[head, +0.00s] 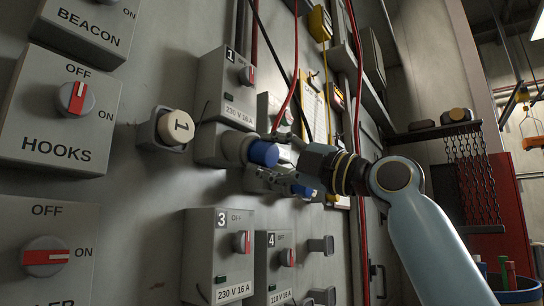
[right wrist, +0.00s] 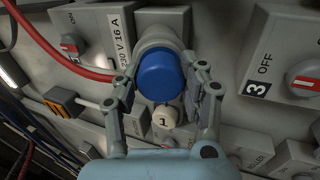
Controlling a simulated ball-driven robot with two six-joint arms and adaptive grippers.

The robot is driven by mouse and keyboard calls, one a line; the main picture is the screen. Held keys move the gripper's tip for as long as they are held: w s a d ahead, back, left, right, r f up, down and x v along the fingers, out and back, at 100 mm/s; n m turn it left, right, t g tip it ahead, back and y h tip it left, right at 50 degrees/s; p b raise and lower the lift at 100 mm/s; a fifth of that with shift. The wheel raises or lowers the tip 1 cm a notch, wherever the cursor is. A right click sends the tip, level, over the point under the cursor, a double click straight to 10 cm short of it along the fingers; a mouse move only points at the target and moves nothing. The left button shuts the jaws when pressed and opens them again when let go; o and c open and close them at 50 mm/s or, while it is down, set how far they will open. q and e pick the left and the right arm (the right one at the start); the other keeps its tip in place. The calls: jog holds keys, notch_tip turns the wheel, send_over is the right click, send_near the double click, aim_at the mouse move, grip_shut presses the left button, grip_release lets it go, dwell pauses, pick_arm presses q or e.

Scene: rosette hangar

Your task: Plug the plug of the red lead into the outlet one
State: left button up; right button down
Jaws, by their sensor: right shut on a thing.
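Outlet one (head: 225,85) is a grey wall box marked 1, with a red-marked switch and a 230 V 16 A label. Its label also shows in the right wrist view (right wrist: 121,43). A plug with a round blue end (head: 263,154) sits at the grey round socket below that box; the blue end faces me in the right wrist view (right wrist: 163,76). My right gripper (head: 273,165) is shut on it, one finger on each side. The red lead (head: 291,95) runs down to the plug; its end is hidden behind a finger. How deep the plug sits, I cannot tell. My left gripper is out of view.
A cream round piece marked 1 (head: 178,126) sits in a wall holder left of the outlet. Outlet boxes three (head: 213,250) and four (head: 273,262) are below. Switch boxes line the left. A shelf with chains (head: 440,130) stands at right.

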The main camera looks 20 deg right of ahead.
jog(key=c, duration=0.6)
grip_release()
jog(key=shift+c, duration=0.2)
jog(key=v, duration=1.1)
jog(key=shift+s+d, duration=0.25)
jog(key=shift+s, duration=0.1)
jog(key=shift+f, duration=0.1)
